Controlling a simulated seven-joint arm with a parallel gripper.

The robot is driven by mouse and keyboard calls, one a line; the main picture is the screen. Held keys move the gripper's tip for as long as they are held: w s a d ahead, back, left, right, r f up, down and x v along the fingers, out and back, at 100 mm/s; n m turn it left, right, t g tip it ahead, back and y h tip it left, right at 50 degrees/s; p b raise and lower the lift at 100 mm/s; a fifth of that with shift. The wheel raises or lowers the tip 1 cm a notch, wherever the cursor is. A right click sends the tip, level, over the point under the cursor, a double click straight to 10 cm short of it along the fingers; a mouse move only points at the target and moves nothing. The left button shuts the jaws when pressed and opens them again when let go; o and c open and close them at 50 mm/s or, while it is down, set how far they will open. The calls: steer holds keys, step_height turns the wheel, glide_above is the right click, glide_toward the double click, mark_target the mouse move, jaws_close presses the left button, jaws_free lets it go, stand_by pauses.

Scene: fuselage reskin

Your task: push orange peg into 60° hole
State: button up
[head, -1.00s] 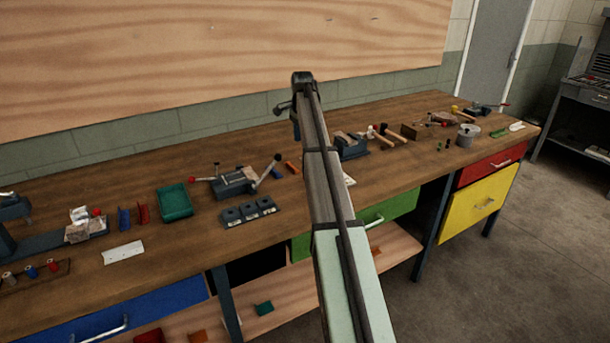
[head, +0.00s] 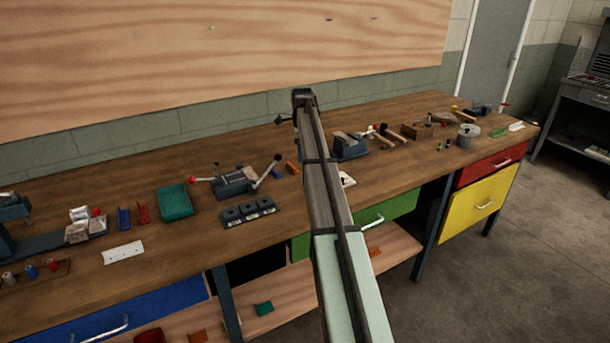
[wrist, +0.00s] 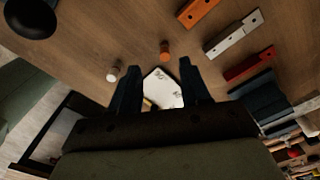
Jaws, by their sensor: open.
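In the wrist view an orange peg (wrist: 165,50) stands on the wooden bench, just beyond my fingertips and between their lines. My gripper (wrist: 155,65) is open with nothing held; its two dark fingers reach toward the bench. A white plate (wrist: 163,88) with small dark marks lies partly between the fingers; it also shows beside my arm in the head view (head: 347,179). I cannot make out a 60° hole. A dark block with several sections (head: 248,210) sits near the bench's front edge. My arm hides part of the bench in the head view.
A white peg (wrist: 113,73) stands near the left finger. Orange (wrist: 197,12), white (wrist: 233,33) and red (wrist: 248,68) bars lie to the right. A black knob (wrist: 30,15) looms at upper left. A vise (head: 235,182) with long handles stands left of my arm.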

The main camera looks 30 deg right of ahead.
step_height(320, 180, down, 3)
steer(key=shift+f, duration=0.15)
steer(key=shift+d+f, duration=0.25)
steer(key=shift+f, duration=1.1)
steer(key=shift+d+f, duration=0.25)
steer(key=shift+f, duration=1.05)
steer(key=shift+c, duration=0.2)
jaws_close()
